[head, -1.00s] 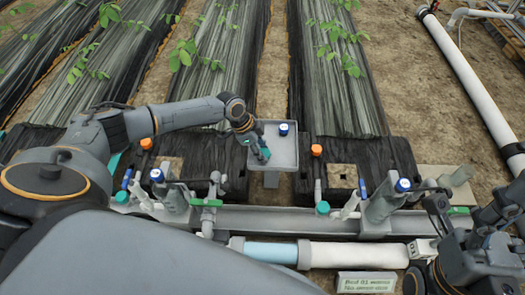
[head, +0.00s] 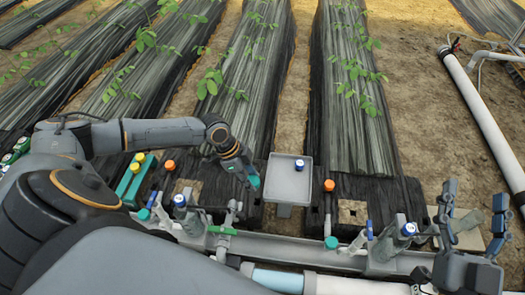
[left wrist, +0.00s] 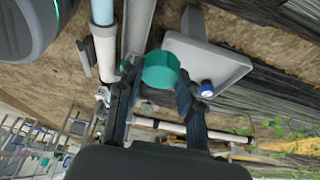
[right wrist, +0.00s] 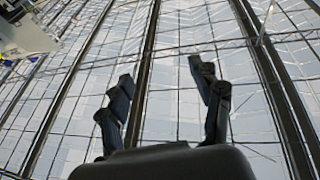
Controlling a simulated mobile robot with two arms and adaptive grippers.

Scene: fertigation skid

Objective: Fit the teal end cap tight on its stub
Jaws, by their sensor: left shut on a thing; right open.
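The teal end cap (head: 254,181) is between the fingertips of my left gripper (head: 247,174). In the left wrist view the cap (left wrist: 161,71) shows large and round, pinched between the two dark fingers (left wrist: 158,90). The gripper holds it just left of the grey tray (head: 290,188), over the black bed cover and behind the pipe rail. Which stub is bare for it I cannot tell; a grey fitting with a green handle (head: 222,230) stands nearest in front.
A blue-and-white cap (head: 299,165) sits on the tray. A teal piece (head: 331,243) is at the right. A white pipe (head: 485,125) lies at far right.

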